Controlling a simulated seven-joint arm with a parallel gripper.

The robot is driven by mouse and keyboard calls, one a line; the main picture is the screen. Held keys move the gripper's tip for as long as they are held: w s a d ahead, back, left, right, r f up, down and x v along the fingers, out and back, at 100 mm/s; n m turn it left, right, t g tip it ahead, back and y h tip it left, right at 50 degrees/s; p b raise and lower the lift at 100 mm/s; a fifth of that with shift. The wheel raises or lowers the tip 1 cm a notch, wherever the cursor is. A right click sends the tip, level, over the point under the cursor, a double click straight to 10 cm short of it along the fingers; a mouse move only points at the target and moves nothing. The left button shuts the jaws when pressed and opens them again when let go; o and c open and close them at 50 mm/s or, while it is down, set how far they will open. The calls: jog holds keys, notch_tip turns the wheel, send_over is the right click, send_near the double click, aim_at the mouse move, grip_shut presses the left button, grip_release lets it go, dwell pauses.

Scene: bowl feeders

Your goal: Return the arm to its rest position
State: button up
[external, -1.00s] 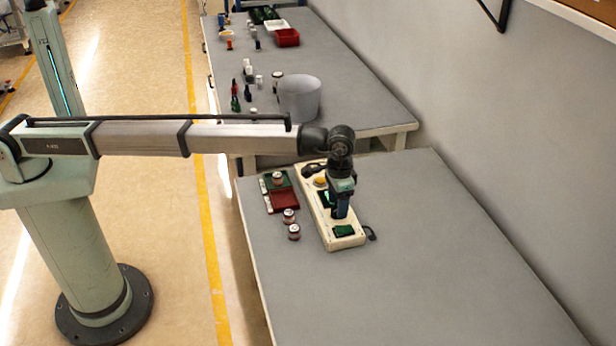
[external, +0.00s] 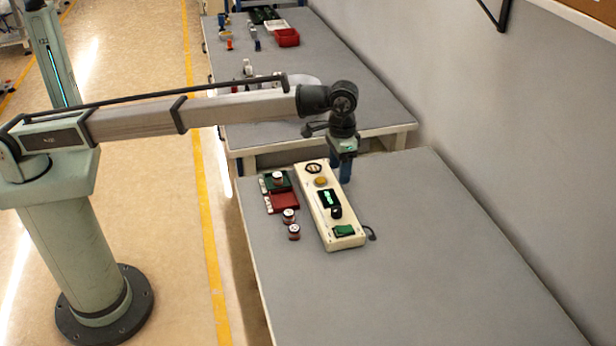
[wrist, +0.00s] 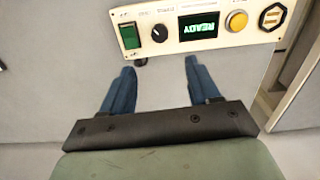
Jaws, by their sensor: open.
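My gripper (external: 341,168) hangs above the far part of the near table, behind and clear of the cream control box (external: 315,212). In the wrist view my gripper (wrist: 160,92) shows two blue fingers spread apart with nothing between them.
Left of the box are a green tray (external: 272,184), a red tray (external: 284,202) and two small jars (external: 289,215) (external: 294,232) on the table. A second table (external: 370,95) behind carries bottles and a red bin (external: 287,38). The near table's front and right are clear.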

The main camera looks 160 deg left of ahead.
dwell(0.4)
